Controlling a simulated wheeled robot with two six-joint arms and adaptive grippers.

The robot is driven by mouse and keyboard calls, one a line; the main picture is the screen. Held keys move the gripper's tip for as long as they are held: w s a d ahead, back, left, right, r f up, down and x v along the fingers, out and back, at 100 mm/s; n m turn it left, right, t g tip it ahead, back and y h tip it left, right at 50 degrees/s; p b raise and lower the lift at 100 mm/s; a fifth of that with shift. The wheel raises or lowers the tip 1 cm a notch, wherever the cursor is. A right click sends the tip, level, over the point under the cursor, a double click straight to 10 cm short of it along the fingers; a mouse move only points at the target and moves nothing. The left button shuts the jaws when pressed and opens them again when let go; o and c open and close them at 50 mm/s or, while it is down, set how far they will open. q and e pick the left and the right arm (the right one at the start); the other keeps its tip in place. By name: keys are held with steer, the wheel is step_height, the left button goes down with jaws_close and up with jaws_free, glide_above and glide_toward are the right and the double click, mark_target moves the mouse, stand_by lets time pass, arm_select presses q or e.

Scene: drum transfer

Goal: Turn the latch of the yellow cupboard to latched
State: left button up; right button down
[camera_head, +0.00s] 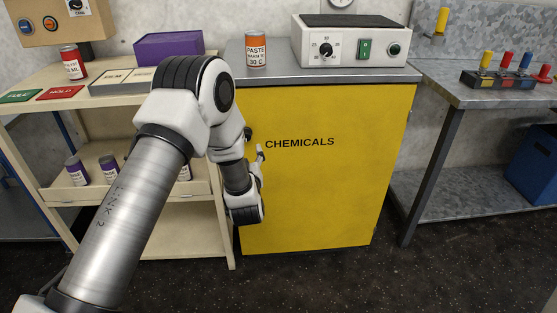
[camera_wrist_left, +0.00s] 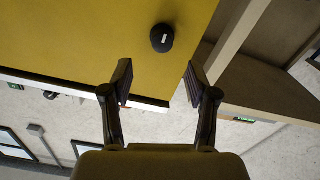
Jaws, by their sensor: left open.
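The yellow cupboard (camera_head: 320,190) stands in the middle of the head view, its door shut and marked CHEMICALS. Its latch (camera_head: 248,133) is a dark knob at the upper left of the door, partly hidden by my left arm. In the left wrist view the latch (camera_wrist_left: 162,38) is a round black knob with a short white mark, on the yellow door (camera_wrist_left: 80,40). My left gripper (camera_wrist_left: 158,82) is open and empty, its two fingers apart, with the knob beyond the fingertips and not touched. In the head view the left gripper (camera_head: 260,155) is small and partly hidden, just below the knob.
An orange paste can (camera_head: 256,50) and a white control box (camera_head: 350,45) stand on the cupboard's grey top. A cream shelf cart (camera_head: 210,215) with cans and a purple box (camera_head: 168,47) stands left. A metal bench (camera_head: 480,95) stands right. The floor in front is clear.

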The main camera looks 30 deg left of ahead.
arm_select(q)
steer(key=x, duration=0.8)
steer(key=shift+a+b, duration=0.25)
steer(key=shift+b, duration=0.1)
steer(key=shift+r, duration=0.1)
jaws_close()
